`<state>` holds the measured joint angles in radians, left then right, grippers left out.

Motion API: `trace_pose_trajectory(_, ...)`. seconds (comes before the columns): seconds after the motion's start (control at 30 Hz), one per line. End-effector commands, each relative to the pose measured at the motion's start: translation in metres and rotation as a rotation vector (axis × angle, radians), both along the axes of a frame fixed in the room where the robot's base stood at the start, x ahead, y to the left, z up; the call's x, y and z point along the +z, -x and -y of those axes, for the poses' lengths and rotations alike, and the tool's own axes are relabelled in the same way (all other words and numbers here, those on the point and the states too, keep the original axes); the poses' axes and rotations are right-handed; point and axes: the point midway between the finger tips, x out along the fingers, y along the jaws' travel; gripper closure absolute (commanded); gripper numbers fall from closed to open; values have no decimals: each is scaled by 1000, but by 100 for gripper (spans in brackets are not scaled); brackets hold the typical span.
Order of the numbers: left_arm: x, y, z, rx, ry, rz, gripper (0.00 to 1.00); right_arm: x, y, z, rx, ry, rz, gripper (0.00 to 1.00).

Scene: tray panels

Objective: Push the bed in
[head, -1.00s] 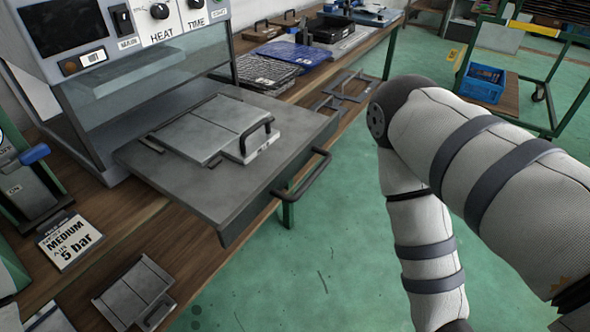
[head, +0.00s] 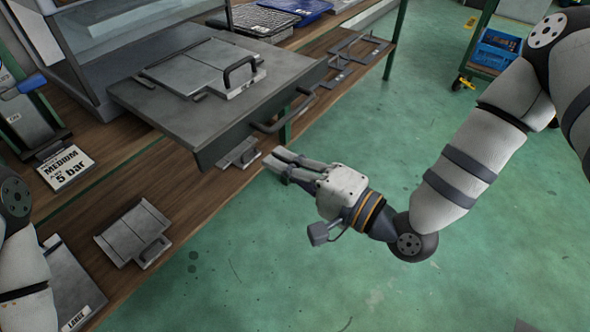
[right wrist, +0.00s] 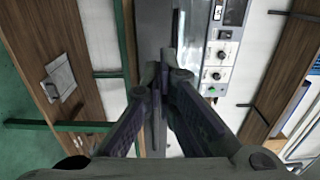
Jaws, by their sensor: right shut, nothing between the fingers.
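The bed (head: 165,112) is a flat grey slab pulled out from the front of the press, with a dark bar handle (head: 285,115) on its front edge. A hinged metal tool plate (head: 195,65) with a black handle lies on top of it. My right gripper (head: 277,162) is shut and empty, just in front of and below the bed's handle, apart from it in the head view. Its closed fingers also show in the right wrist view (right wrist: 162,75), pointing toward the press. My left gripper is out of view; only part of my left arm shows at the left edge.
The press housing (head: 130,38) stands behind the bed on the wooden bench (head: 185,190). A "MEDIUM 5 bar" card (head: 66,167) and small metal plates (head: 135,233) lie on the bench at left. The green floor in front is clear.

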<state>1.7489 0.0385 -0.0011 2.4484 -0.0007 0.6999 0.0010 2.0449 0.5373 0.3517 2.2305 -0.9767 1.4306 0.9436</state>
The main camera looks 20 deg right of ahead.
Motion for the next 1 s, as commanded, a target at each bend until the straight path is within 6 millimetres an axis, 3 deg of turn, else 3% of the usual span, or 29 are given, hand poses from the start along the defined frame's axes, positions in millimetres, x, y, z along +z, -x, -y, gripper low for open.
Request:
trace_pose_trajectory(0.2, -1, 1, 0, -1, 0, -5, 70, -1, -37, -30, 3, 3, 1, 100)
trace_pose_trajectory(0.4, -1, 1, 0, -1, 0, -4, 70, -1, -61, -48, 1, 5, -1, 100)
trace_pose_trajectory(1.0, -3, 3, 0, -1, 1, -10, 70, -2, -71, -56, 1, 4, -3, 100)
